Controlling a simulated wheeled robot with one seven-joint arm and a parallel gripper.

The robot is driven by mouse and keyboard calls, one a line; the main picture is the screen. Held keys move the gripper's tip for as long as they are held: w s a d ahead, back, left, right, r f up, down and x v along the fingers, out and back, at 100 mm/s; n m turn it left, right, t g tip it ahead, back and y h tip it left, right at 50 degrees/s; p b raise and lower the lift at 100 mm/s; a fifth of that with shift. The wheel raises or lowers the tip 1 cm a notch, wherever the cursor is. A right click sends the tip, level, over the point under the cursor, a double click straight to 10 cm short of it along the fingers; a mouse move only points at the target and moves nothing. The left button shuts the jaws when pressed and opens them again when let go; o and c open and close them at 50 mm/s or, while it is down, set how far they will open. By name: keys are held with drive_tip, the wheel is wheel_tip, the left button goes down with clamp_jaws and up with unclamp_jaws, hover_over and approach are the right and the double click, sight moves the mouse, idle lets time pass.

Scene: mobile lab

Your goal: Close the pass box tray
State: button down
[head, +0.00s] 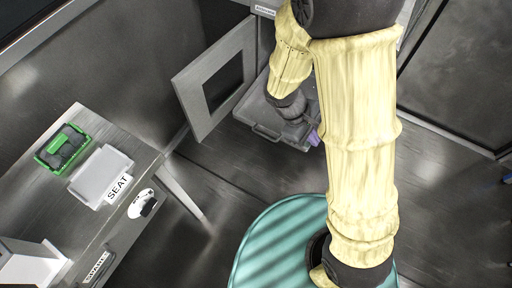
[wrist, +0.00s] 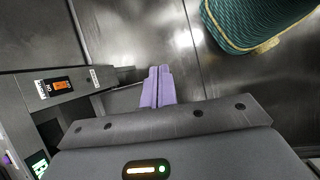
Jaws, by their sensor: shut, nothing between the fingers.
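The pass box tray (head: 262,118) is a grey tray with a handle on its front edge. In the head view it sticks out of the pass box, beside the box's open door (head: 190,100). My gripper (head: 314,138) is at the tray's front right corner, its purple fingertips by the outer edge. I cannot tell whether they touch it. In the wrist view my gripper's purple fingers (wrist: 157,86) are together with nothing between them. My arm hides most of the pass box and the right part of the tray.
A bench (head: 110,215) at the left holds a green-rimmed box (head: 62,148) and a pale tray with a "SEAT" label (head: 118,188). The floor (head: 235,185) between the bench and the tray is clear. A dark panel (head: 460,70) stands at the right.

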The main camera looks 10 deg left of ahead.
drive_tip(key=w+a+f+n+t+h+b, duration=0.2)
drive_tip(key=a+f+n+t+b, duration=0.25)
drive_tip(key=f+b, duration=0.4)
drive_tip(key=w+a+f+n+t+h+b, duration=0.25)
drive_tip(key=a+f+n+b, duration=0.35)
drive_tip(key=f, duration=0.6)
drive_tip(key=s+a+f+n+t+y+b, duration=0.1)
drive_tip(key=a+f+n+t+y+b, duration=0.4)
drive_tip(key=a+f+n+t+b, duration=0.55)
drive_tip(key=w+d+f+g+b, duration=0.1)
drive_tip(key=w+f+b, duration=0.1)
drive_tip(key=w, duration=0.4)
drive_tip(key=w+d+f+m+g+b, duration=0.1)
drive_tip(key=w+f+b, duration=0.1)
drive_tip(key=w, duration=0.4)
drive_tip(key=shift+w+d+f+g+b, duration=0.15)
drive_tip(key=shift+w+d+g+b, duration=0.25)
drive_tip(key=shift+b, duration=0.4)
drive_tip(key=shift+w, duration=0.15)
